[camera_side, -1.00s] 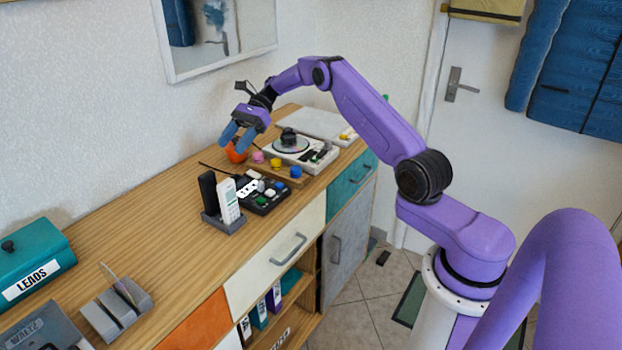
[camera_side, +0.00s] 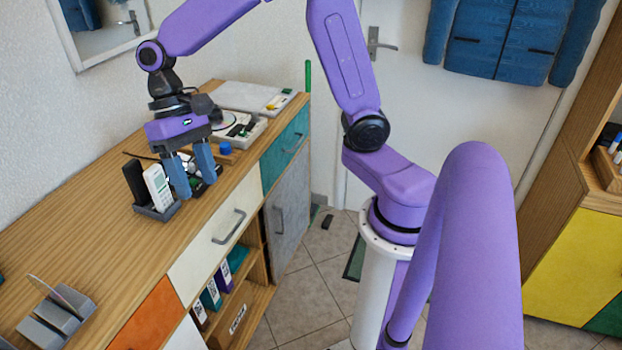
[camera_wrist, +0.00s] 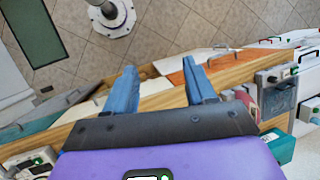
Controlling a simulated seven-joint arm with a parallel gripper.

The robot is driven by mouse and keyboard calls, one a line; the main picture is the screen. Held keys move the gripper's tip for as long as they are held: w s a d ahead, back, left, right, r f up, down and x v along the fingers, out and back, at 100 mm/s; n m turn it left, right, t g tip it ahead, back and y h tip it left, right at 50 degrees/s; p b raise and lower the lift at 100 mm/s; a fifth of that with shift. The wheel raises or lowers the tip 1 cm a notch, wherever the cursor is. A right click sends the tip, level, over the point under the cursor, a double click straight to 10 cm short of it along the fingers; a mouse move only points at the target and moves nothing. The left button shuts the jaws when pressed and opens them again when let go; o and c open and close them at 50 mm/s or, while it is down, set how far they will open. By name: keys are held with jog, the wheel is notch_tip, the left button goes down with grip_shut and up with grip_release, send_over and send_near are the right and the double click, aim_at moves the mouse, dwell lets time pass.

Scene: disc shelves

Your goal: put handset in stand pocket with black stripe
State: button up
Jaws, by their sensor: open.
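A white handset (camera_side: 158,187) stands upright, slightly tilted, in a grey stand (camera_side: 160,213) on the wooden sideboard. A black handset (camera_side: 135,181) stands beside it in the same stand, to its left. I cannot make out a black stripe on any pocket. My gripper (camera_side: 192,184) points down just right of the white handset, its blue fingers apart with nothing seen between them. Whether a finger touches the handset is unclear. In the wrist view my gripper (camera_wrist: 161,84) is open and empty, and neither handset can be made out.
A dark keypad device, partly hidden, lies behind my fingers. A turntable-like device (camera_side: 240,130) and a white board (camera_side: 250,97) are farther back. A grey slotted holder (camera_side: 55,318) with a thin disc stands front left. Bare sideboard top (camera_side: 95,235) lies between. A small dark object (camera_side: 327,221) lies on the floor.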

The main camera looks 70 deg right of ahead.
jog(key=s+d+f+n+t+h, duration=0.1)
jog(key=s+d+n, duration=0.3)
jog(key=s, duration=0.5)
jog(key=s+d+f+n+t+h, duration=0.1)
jog(key=s+d+n+t, duration=0.1)
jog(key=s+n, duration=0.7)
jog(key=shift+d+n+t, duration=0.3)
jog(key=shift+d+t, duration=0.1)
jog(key=shift+d, duration=0.45)
